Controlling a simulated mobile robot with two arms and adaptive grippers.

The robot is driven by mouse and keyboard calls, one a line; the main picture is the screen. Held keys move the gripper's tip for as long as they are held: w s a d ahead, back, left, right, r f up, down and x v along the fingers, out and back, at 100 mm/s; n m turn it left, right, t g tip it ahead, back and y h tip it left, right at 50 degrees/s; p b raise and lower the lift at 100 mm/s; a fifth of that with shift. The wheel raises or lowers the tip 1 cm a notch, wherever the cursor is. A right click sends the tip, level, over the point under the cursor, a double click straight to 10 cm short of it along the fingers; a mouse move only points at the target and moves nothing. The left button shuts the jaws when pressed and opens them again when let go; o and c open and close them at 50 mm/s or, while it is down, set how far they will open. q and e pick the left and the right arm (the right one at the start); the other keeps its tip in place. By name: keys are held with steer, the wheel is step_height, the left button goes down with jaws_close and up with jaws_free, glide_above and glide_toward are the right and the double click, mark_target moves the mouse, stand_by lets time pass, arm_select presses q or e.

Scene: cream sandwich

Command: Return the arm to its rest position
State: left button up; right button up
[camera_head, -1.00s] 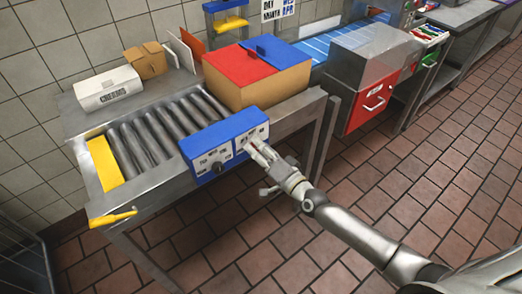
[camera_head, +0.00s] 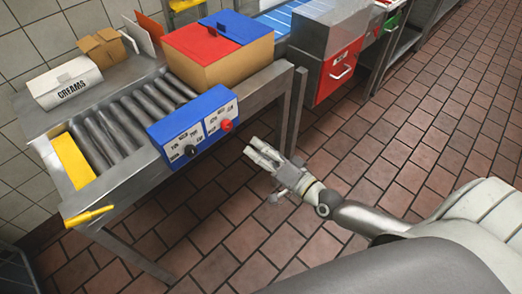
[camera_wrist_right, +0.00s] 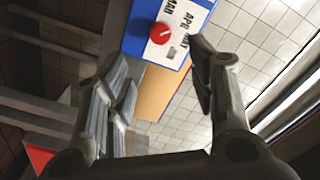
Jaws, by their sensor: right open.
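My right arm comes in from the lower right in the head view. My right gripper (camera_head: 256,151) is open and empty, out over the floor to the right of the blue control box (camera_head: 195,125). It does not touch the box. In the right wrist view the gripper's two fingers (camera_wrist_right: 163,85) stand apart, with nothing between them. Beyond them that view shows the red knob (camera_wrist_right: 160,33) on the box's white panel. My left gripper is not in view.
A roller conveyor (camera_head: 125,120) with a yellow end plate (camera_head: 73,160) stands at left. A box with red and blue lids (camera_head: 220,45), a CREAMS box (camera_head: 65,83) and a small cardboard box (camera_head: 102,48) sit on the table. A red-fronted cabinet (camera_head: 340,70) stands behind. Tiled floor at right is clear.

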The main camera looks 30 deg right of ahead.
stand_by(0.4)
steer(key=s+d+f+n+g+h, duration=0.2)
steer(key=s+f+g, duration=0.15)
steer(key=f, duration=0.75)
steer(key=s+d+f+n+g+h, duration=0.15)
steer(key=s+f, duration=0.35)
steer(key=f, duration=0.6)
steer(key=s+d+f+n+g+h, duration=0.1)
steer(key=s+d+f+n+g, duration=0.2)
steer(key=f, duration=0.9)
steer(key=s+a+f+n+g+h, duration=0.1)
steer(key=s+f+g, duration=0.3)
steer(key=s, duration=1)
steer(key=s+a+f+n+g, duration=0.2)
steer(key=s+a+f+g, duration=0.1)
steer(key=s+f, duration=0.8)
steer(key=s+g, duration=0.1)
steer(key=s, duration=0.2)
steer(key=shift+s+h, duration=0.25)
steer(key=shift+h, duration=0.1)
